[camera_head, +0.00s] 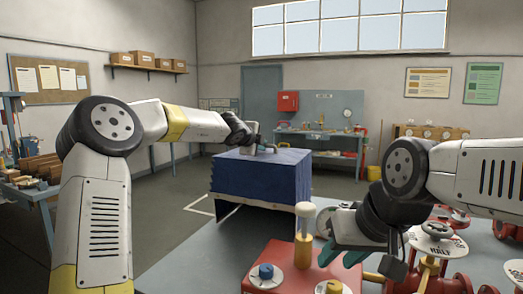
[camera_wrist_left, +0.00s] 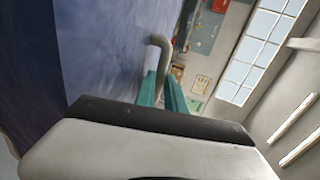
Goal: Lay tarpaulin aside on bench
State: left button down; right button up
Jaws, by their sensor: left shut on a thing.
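The blue tarpaulin (camera_head: 252,182) hangs in a box shape in the middle of the head view, with a flat top and straight sides. What is under it is hidden. Its blue cloth (camera_wrist_left: 95,50) fills the left of the left wrist view. My left gripper (camera_head: 262,146) is at its top. In the left wrist view, the teal fingers of my left gripper (camera_wrist_left: 162,88) are shut on a grey bent handle (camera_wrist_left: 160,44) beside the cloth. My right gripper (camera_head: 335,243) is open and appears empty, over the near grey bench (camera_head: 185,262), right of the tarpaulin.
A red block (camera_head: 290,277) with knobs and a pale-topped post (camera_head: 304,228) stands close to my right gripper. Red valves (camera_head: 436,232) stand at the right. A workbench (camera_head: 335,155) stands by the far wall. Open floor (camera_head: 165,205) lies left of the tarpaulin.

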pick_arm(q)
jog(key=shift+f, duration=0.5)
jog(key=c, duration=1.4)
grip_release()
jog(key=shift+f, duration=0.15)
jog(key=shift+s+a+r, duration=0.1)
jog(key=shift+s+r, duration=0.15)
jog(key=v, duration=1.1)
jog(key=shift+s, duration=0.2)
